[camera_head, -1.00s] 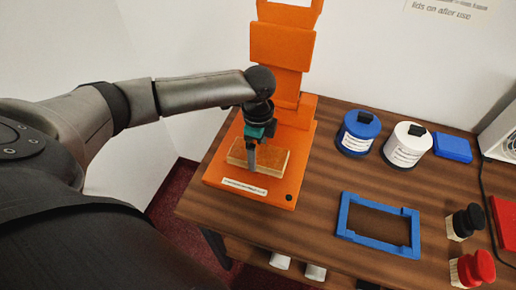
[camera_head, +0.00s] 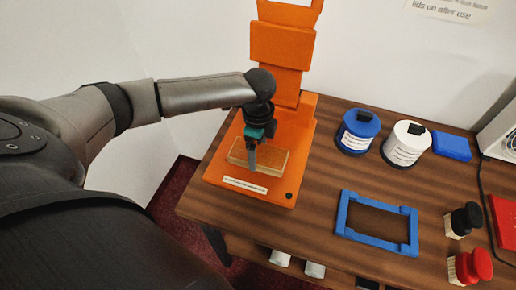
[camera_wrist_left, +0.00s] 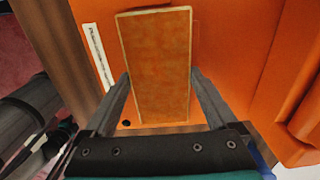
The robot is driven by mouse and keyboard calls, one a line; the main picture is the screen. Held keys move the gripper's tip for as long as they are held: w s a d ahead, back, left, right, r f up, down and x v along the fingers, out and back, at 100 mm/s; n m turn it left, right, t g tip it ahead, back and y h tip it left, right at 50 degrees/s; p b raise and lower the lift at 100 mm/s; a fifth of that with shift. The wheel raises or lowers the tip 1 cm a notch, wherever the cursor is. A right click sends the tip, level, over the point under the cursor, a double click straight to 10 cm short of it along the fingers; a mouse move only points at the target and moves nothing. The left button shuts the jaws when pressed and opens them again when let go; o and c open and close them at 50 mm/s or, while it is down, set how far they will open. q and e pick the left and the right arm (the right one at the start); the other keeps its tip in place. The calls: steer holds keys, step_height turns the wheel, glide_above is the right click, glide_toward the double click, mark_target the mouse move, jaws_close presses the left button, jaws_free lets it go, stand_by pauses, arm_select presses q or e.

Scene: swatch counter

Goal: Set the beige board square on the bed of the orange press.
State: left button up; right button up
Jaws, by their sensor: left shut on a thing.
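The orange press (camera_head: 283,100) stands at the back left of the counter, its upper part raised above a flat bed (camera_head: 235,173). The board (camera_head: 279,161) lies over the bed, with a brown-orange mottled top and pale beige edges. My left gripper (camera_head: 252,166) points down over the board and is shut on it. In the left wrist view the board (camera_wrist_left: 158,60) sits between the two fingers (camera_wrist_left: 160,90), roughly parallel to the bed's edge. I cannot tell whether its underside touches the bed. My right gripper does not show.
A blue frame (camera_head: 343,214) lies on the counter (camera_head: 310,220) to the right of the press. Behind it stand a blue tub (camera_head: 357,132), a white tub (camera_head: 406,145) and a blue block (camera_head: 452,146). Black-topped (camera_head: 463,220) and red-topped brushes (camera_head: 470,266) are at the right.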

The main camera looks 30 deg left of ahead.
arm_select(q)
steer(key=shift+f, duration=0.3)
steer(key=o, duration=1.2)
step_height(320, 180, up, 15)
steer(key=p, duration=0.2)
steer(key=shift+r+p, duration=0.15)
steer(key=shift+p, duration=0.25)
